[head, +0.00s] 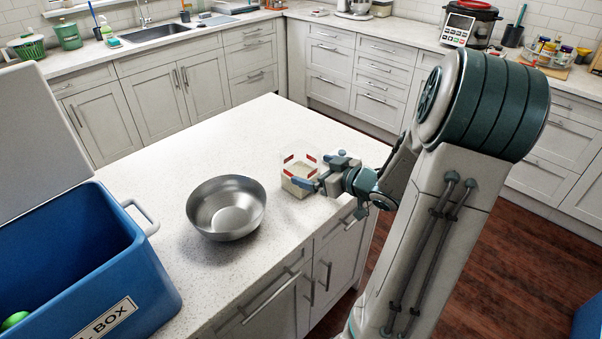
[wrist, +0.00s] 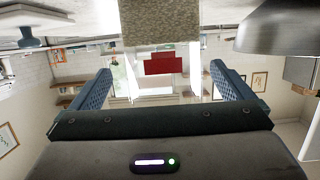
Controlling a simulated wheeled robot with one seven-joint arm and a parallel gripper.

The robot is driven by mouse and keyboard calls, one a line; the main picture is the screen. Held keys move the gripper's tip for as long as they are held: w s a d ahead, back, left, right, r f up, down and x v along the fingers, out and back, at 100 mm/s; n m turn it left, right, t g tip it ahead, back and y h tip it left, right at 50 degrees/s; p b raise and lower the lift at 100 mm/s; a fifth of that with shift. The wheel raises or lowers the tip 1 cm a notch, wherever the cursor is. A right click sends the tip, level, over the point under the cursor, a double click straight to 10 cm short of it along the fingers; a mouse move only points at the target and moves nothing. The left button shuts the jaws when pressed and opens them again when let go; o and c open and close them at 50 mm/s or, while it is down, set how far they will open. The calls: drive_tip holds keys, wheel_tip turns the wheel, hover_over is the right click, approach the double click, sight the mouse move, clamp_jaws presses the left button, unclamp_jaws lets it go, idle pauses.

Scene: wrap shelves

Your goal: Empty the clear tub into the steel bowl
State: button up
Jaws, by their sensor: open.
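The clear tub (head: 299,186) stands upright on the island counter, with red patches near its rim and pale contents low inside. In the wrist view the tub's red patch (wrist: 163,64) and its grainy beige contents (wrist: 160,28) show ahead of the fingers. The steel bowl (head: 226,208) stands on the counter left of the tub and looks empty; its side also shows at the wrist view's upper right (wrist: 275,30). My gripper (head: 316,172) is open at the tub's right side, its fingers spread (wrist: 160,72). I cannot tell whether the fingers touch the tub.
A large blue box (head: 150,280) with its lid raised stands at the left, a green item (head: 14,320) inside. The counter (head: 250,135) behind the bowl and tub is clear. The island's right edge lies near my arm. The wrist view is upside down.

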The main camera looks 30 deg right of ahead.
drive_tip(key=x, duration=0.5)
drive_tip(key=shift+w+a, duration=0.3)
drive_tip(key=shift+w, duration=0.05)
drive_tip(key=c, duration=1.3)
drive_tip(key=shift+c, duration=0.7)
drive_tip(key=shift+r, duration=0.15)
